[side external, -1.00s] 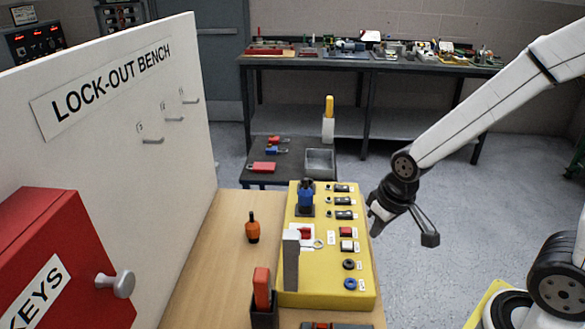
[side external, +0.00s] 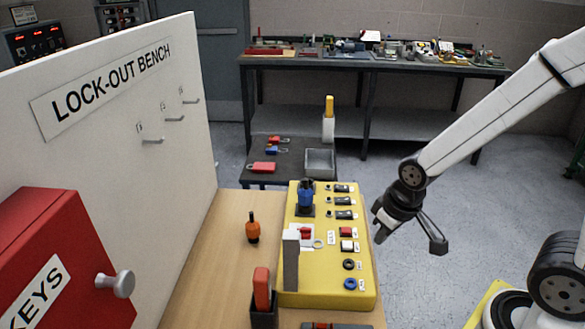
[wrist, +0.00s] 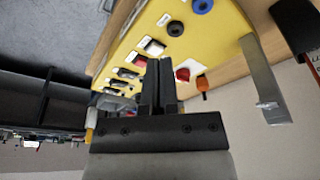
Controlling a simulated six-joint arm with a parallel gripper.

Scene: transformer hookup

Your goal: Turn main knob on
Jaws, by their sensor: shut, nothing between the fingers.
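The yellow control panel (side external: 328,275) lies on the wooden bench. A red knob (side external: 305,233) on a white plate stands at its left side; it also shows in the wrist view (wrist: 182,74). I cannot read a label to confirm it is the main knob. My gripper (side external: 379,237) is shut and empty, beside the panel's right edge in the side view. In the wrist view my gripper's two dark fingers (wrist: 158,64) are together and cover part of the panel. The red knob appears just right of them, apart from them in that picture.
A grey upright plate (side external: 291,262) and a blue part (side external: 306,194) rise from the panel. Black switches, buttons and a blue round control (side external: 350,284) line its right side. An orange-handled item (side external: 253,228) stands on the bench. Open floor lies right of the panel.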

